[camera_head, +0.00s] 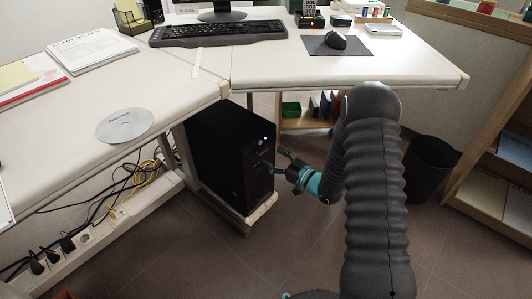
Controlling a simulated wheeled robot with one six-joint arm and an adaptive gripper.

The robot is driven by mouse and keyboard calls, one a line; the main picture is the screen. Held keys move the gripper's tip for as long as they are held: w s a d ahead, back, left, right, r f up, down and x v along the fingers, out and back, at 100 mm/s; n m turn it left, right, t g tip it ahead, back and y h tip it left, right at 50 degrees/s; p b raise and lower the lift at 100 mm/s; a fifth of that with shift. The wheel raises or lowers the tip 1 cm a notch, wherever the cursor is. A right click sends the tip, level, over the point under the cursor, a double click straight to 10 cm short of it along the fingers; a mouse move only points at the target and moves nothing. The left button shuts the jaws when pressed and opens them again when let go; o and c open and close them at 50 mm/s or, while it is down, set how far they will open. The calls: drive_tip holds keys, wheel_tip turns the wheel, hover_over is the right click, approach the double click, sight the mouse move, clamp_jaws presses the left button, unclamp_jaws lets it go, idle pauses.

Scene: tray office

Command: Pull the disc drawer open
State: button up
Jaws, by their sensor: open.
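A black computer tower (222,150) stands under the desk on a low wheeled stand. Its front faces right and has a small lit blue-white light near the top. The disc drawer cannot be made out clearly on the dark front. My gripper (279,161) is open, with its fingers pointing left at the tower's front, close to it. Whether a finger touches the tower cannot be told. A silver disc (125,125) lies flat on the left desk, near its front edge.
The desk edge (345,83) overhangs behind my gripper. Cables and a power strip (88,236) run along the lower left. A black bin (430,165) and a wooden shelf (489,130) stand at right. The floor (200,262) before the tower is clear.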

drive_tip(key=shift+x, duration=1.85)
